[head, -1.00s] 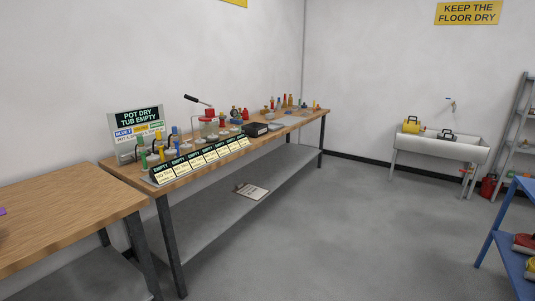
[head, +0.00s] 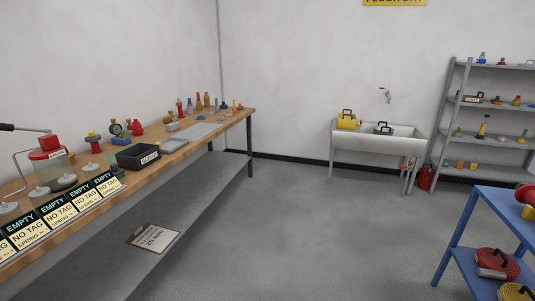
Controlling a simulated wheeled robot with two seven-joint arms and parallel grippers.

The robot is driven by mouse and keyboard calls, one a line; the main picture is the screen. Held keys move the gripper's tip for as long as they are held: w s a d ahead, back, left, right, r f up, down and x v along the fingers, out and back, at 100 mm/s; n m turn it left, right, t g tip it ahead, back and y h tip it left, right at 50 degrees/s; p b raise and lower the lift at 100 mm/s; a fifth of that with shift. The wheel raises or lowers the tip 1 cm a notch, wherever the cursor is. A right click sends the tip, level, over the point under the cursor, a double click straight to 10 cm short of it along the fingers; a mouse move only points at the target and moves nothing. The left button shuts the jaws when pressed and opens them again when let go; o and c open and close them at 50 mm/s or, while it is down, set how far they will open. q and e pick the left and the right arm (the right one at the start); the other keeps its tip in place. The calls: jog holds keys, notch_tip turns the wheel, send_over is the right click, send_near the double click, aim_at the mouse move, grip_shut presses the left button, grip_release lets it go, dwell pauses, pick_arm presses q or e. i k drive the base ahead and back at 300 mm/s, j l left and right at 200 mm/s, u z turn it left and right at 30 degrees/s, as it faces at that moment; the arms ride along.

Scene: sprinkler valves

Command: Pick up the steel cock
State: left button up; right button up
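I cannot pick out a steel cock for certain; the fittings are too small to tell. On the long wooden workbench (head: 95,228) at the left, small valves and fittings stand towards the back, among them a red valve (head: 136,127) and a gauge fitting (head: 116,128). A small tap (head: 385,94) is fixed on the wall above the sink. More small fittings, including a yellow one (head: 483,127), stand on the grey shelf unit (head: 492,141) at the right. Neither of my grippers is in view.
A black bin (head: 138,158), a red-topped jar (head: 50,158) and EMPTY tags (head: 60,213) are on the bench. A clipboard (head: 152,237) lies on its lower shelf. A sink (head: 376,144) stands at the back, a blue rack (head: 457,232) at right. The middle floor is clear.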

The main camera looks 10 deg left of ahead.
aim_at(172, 126)
jog(key=i, duration=2.5)
jog(key=i+u, duration=0.15)
jog(key=i, duration=0.55)
jog(key=i+l+u, duration=0.1)
jog(key=i, duration=0.55)
jog(key=l, duration=0.1)
